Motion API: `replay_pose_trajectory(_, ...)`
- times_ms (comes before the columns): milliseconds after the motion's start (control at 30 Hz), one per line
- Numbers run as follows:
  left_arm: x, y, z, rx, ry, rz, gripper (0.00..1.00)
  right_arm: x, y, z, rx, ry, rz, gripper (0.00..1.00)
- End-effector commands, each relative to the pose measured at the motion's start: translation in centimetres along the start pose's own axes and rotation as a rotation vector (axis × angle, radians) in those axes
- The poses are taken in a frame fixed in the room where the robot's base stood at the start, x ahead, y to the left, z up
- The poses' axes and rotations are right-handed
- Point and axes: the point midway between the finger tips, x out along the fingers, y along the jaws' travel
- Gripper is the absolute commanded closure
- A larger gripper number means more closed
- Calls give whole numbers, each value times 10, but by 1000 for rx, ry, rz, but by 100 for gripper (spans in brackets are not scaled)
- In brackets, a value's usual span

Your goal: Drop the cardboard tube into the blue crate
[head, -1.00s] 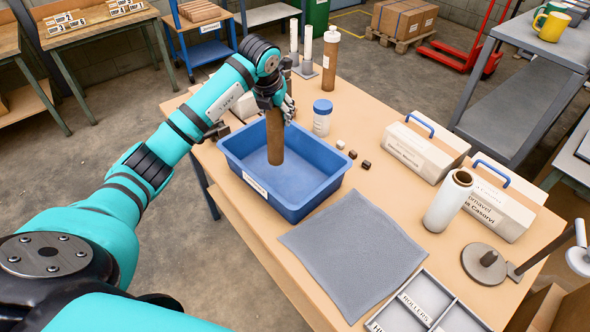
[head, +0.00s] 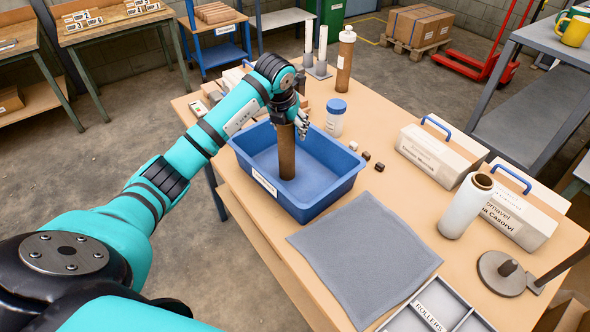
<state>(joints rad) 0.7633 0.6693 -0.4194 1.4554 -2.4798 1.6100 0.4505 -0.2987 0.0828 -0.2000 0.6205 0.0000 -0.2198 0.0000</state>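The brown cardboard tube (head: 287,155) stands nearly upright inside the walls of the blue crate (head: 304,208) on the table. My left gripper (head: 298,124) is above the crate, at the tube's upper end, with its fingers around it. It looks shut on the tube, though the arm and fingers partly hide the grip. The tube's lower end is well below the crate's rim; I cannot tell whether it touches the crate floor. My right gripper is not in view.
A blue-lidded jar (head: 336,117) stands close behind the crate, with small dark cubes (head: 366,156) to its right. A grey mat (head: 365,255) lies in front. A white roll (head: 466,206) and two white cases with blue handles (head: 440,152) stand on the right.

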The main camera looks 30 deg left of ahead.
Motion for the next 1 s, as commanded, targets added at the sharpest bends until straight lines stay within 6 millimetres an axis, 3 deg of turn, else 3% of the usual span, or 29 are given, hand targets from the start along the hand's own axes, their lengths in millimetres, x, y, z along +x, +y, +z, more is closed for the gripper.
replay_pose_trajectory(67, 0, 0, 0, 0, 0, 0, 28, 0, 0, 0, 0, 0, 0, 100)
replay_pose_trajectory(467, -10, 0, 1, 2, -3, -1, 28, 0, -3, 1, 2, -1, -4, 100)
replay_pose_trajectory(800, -78, 0, 1, 1, -4, 0, 28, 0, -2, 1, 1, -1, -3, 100)
replay_pose_trajectory(1000, -109, 0, 1, 0, -2, 0, 28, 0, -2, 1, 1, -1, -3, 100)
